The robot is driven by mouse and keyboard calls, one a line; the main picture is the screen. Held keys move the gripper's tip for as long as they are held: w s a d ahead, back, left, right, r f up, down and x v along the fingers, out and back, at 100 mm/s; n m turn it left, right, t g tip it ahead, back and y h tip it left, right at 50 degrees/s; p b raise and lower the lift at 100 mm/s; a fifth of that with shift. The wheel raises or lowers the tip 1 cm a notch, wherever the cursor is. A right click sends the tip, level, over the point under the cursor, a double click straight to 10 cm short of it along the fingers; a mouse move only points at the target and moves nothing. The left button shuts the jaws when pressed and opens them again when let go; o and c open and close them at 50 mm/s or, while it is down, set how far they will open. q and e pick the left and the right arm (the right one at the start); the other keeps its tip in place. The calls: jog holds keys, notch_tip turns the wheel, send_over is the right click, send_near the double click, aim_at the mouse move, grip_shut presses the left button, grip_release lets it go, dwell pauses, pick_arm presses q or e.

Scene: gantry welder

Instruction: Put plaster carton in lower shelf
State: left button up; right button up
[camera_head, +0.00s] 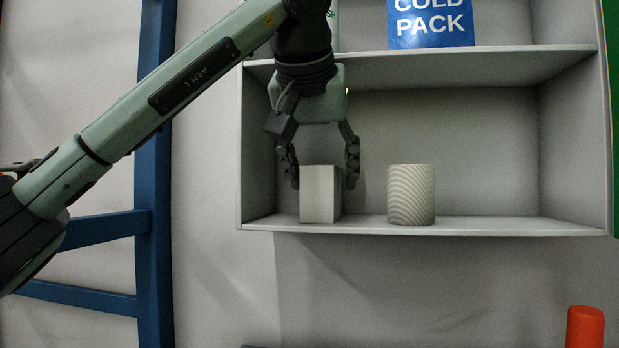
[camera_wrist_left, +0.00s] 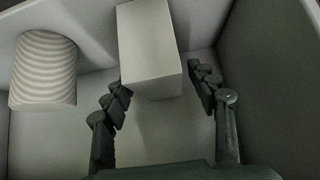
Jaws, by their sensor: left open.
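A plain pale box, likely the plaster carton (camera_head: 320,194), stands upright on the lower shelf (camera_head: 510,226), left of its middle. It also shows in the left wrist view (camera_wrist_left: 150,50), between the finger ends. My left gripper (camera_head: 322,172) reaches down from above with its fingers open, one on each side of the carton's top. In the left wrist view (camera_wrist_left: 160,95) the fingers are spread wider than the carton, with gaps on both sides. My right gripper is in neither view.
A ribbed pale cylinder (camera_head: 411,194) stands just right of the carton on the same shelf. The upper shelf board (camera_head: 430,66) lies above, with a blue cold pack box (camera_head: 431,22) on it. The lower shelf's right side is free. A blue frame (camera_head: 154,180) stands at left.

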aim_at(315, 173)
pick_arm(q)
jog(key=s, duration=0.2)
jog(key=s+a+b, duration=0.1)
jog(key=s, duration=0.1)
jog(key=shift+s+a+f, duration=0.1)
jog(key=shift+s+a, duration=0.1)
jog(key=s, duration=0.2)
jog(key=s+a, duration=0.1)
jog(key=s, duration=0.1)
jog(key=s+a+b, duration=0.1)
jog(key=s, duration=0.2)
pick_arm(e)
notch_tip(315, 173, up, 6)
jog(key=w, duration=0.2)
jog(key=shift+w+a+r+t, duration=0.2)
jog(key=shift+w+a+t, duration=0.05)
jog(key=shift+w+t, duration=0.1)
